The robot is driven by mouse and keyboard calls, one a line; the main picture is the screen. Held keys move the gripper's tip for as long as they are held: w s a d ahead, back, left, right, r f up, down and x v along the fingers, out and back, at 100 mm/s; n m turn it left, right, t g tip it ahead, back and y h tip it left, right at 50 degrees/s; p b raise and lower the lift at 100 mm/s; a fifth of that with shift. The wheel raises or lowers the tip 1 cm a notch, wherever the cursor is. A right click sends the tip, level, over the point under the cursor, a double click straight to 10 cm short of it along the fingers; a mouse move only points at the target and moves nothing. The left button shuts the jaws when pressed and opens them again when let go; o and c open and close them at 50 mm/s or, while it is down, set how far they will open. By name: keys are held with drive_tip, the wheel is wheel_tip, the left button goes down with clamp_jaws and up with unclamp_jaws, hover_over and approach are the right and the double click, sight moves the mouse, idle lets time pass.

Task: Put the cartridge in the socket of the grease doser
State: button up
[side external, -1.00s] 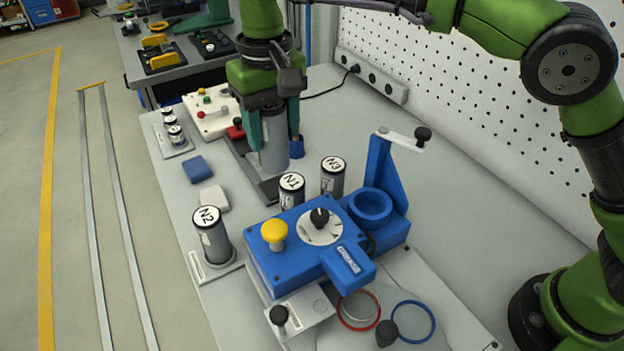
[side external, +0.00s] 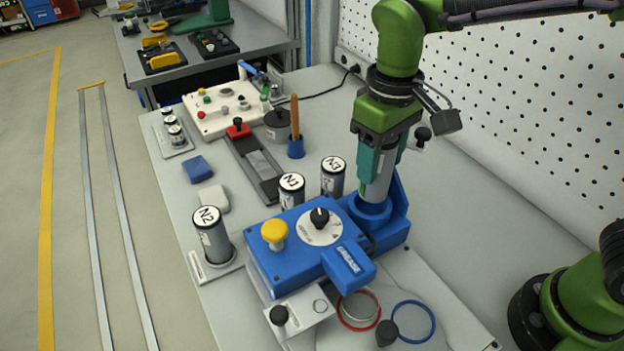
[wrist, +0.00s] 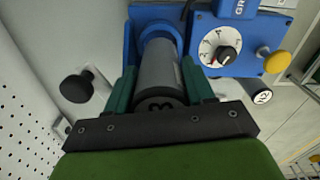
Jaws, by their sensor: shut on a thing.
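The grease doser (side external: 285,255) is a blue box with a yellow knob and a white dial. Its round blue socket (side external: 371,214) stands at its back right, beside a blue upright. My gripper (side external: 376,168) is shut on a grey cartridge (side external: 378,190), directly over the socket. The cartridge is roughly upright and its lower end is at the socket ring. In the wrist view the cartridge (wrist: 160,70) lies between the green fingers and its far end meets the blue ring (wrist: 158,33). How deep it sits is hidden.
Red and blue rings (side external: 414,320) lie in front.

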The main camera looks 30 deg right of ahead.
drive_tip(key=shift+f, duration=2.35)
drive_tip(key=shift+f, duration=0.1)
drive_tip(key=o, duration=0.9)
wheel_tip(320, 180, up, 12)
drive_tip(key=shift+f, duration=0.1)
drive_tip(key=s+d, duration=0.1)
drive_tip(key=d, duration=0.1)
drive_tip(key=d+m+t+y, duration=0.1)
drive_tip(key=d, duration=0.2)
drive_tip(key=s+d+m+t, duration=0.1)
drive_tip(key=d, duration=0.1)
drive_tip(key=shift+s+d+r+y, duration=0.3)
drive_tip(key=shift+s+d+r, duration=0.05)
drive_tip(key=shift+d, duration=0.05)
drive_tip(key=s+d+f+m+t, duration=0.4)
drive_tip(key=s+d+t, duration=0.1)
drive_tip(key=d, duration=0.2)
drive_tip(key=shift+d, duration=0.4)
drive_tip(key=shift+s+r, duration=0.1)
